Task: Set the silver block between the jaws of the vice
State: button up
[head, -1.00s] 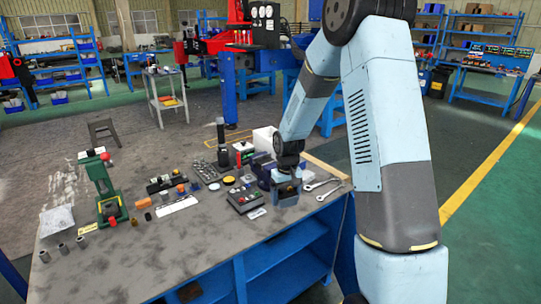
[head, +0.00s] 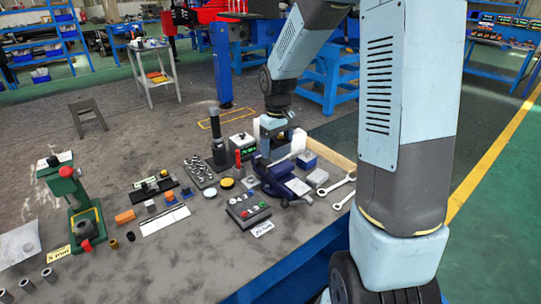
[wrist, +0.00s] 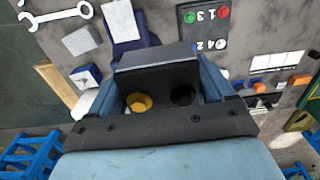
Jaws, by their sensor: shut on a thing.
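My gripper (head: 277,148) is raised just behind the blue vice (head: 272,178) in the head view. In the wrist view my gripper (wrist: 160,78) is shut on a grey block, the silver block (wrist: 155,58), which spans the space between the fingertips and looks dark in shadow. The vice (wrist: 123,24) shows at the top of the wrist view, past the held block. The block is apart from the vice, and the bench's far side lies below it. The space between the jaws is only partly visible.
A button box (head: 248,209) stands left of the vice. A small blue-and-white box (head: 306,160), a light grey piece (head: 318,177) and wrenches (head: 342,186) lie to its right. A black upright tool (head: 217,140) stands at the back left.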

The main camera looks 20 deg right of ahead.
jog(key=w+f, duration=0.3)
jog(key=w, duration=0.1)
jog(key=w+d+f, duration=0.1)
jog(key=w+f, duration=0.2)
jog(key=w, duration=0.2)
jog(key=w+d+f, duration=0.1)
jog(key=w+f, duration=0.2)
jog(key=w, duration=0.1)
jog(key=shift+w+d, duration=0.15)
jog(key=shift+w, duration=0.05)
jog(key=shift+w+f, duration=0.4)
jog(key=shift+f, duration=0.1)
notch_tip(320, 180, down, 2)
jog(key=shift+f, duration=0.1)
jog(key=shift+c, duration=0.9)
jog(key=shift+s+f, duration=0.15)
jog(key=shift+f, duration=0.2)
grip_shut()
jog(key=o, duration=1.5)
grip_release()
jog(key=shift+f, duration=0.1)
jog(key=shift+c, duration=0.2)
jog(key=shift+o, duration=0.7)
jog(key=shift+f, duration=0.1)
jog(key=shift+o, duration=0.6)
